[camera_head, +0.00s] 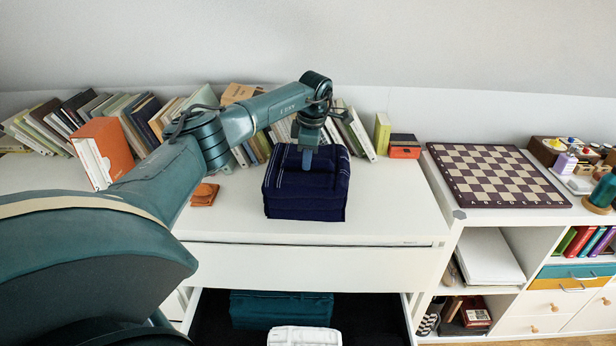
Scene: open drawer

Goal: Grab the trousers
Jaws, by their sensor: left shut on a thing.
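The trousers (306,196) are a folded dark navy stack on the white dresser top, right of its middle. My left arm reaches over from the left, and my left gripper (307,160) points down into the top of the stack. It is shut on the trousers; its fingertips are partly hidden in the cloth. The stack appears to rest on the surface. My right gripper is not in view.
Leaning books (358,132) line the wall behind. A chessboard (494,174) lies on the right cabinet. A small orange item (204,195) lies left of the trousers.

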